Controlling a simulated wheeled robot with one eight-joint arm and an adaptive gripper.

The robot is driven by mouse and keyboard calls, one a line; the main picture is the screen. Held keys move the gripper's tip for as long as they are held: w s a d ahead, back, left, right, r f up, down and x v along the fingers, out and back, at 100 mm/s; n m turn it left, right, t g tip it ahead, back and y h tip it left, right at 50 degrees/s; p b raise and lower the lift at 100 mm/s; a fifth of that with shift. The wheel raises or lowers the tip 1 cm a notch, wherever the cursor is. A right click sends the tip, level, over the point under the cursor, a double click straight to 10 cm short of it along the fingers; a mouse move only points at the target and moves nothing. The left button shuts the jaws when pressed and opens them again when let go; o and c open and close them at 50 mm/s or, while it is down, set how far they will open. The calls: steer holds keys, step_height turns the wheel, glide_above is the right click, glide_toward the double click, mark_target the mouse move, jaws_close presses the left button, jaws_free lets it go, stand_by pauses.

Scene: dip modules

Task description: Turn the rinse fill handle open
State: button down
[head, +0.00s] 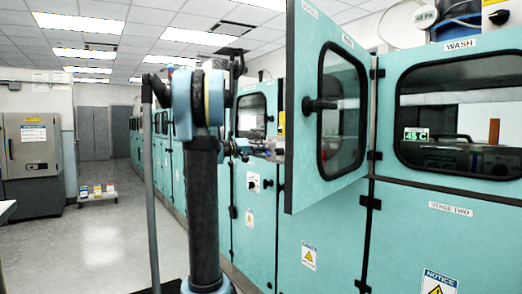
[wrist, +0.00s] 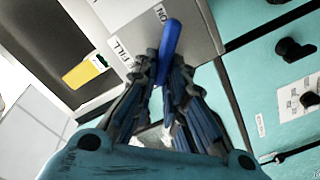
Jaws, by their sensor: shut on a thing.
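The blue rinse fill handle (wrist: 171,38) shows in the wrist view in front of a grey panel (wrist: 200,30). A FILL label (wrist: 121,50) is to its left, and an ON label (wrist: 160,13) is just beside its outer end. My gripper (wrist: 167,62) is shut on the handle, one finger on each side. The handle's lower part is hidden between the fingers. In the head view my gripper (head: 240,149) is small, beyond my arm column and close to the teal cabinets; I cannot make out the handle there.
A teal cabinet door (head: 303,110) with a dark window stands open to the right of my gripper. The WASH cabinet (head: 460,200) is at the right. Black knobs (wrist: 288,48) are on teal panels in the wrist view.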

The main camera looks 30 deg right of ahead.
steer(key=shift+w+a+f+n, duration=0.1)
steer(key=shift+w+f+n, duration=0.15)
steer(key=shift+n, duration=1.2)
steer(key=shift+w+f+n, duration=0.1)
steer(key=shift+f+n, duration=0.25)
steer(key=shift+n, duration=1.05)
steer(key=shift+w+a+f+n, duration=0.1)
steer(key=shift+w+f+n, duration=0.15)
steer(key=shift+n, duration=1.2)
steer(key=shift+s+f, duration=0.1)
steer(key=c, duration=1.6)
jaws_free()
steer(key=shift+d, duration=0.1)
steer(key=shift+c, duration=0.2)
steer(key=a, duration=1.2)
steer(key=shift+s, duration=0.45)
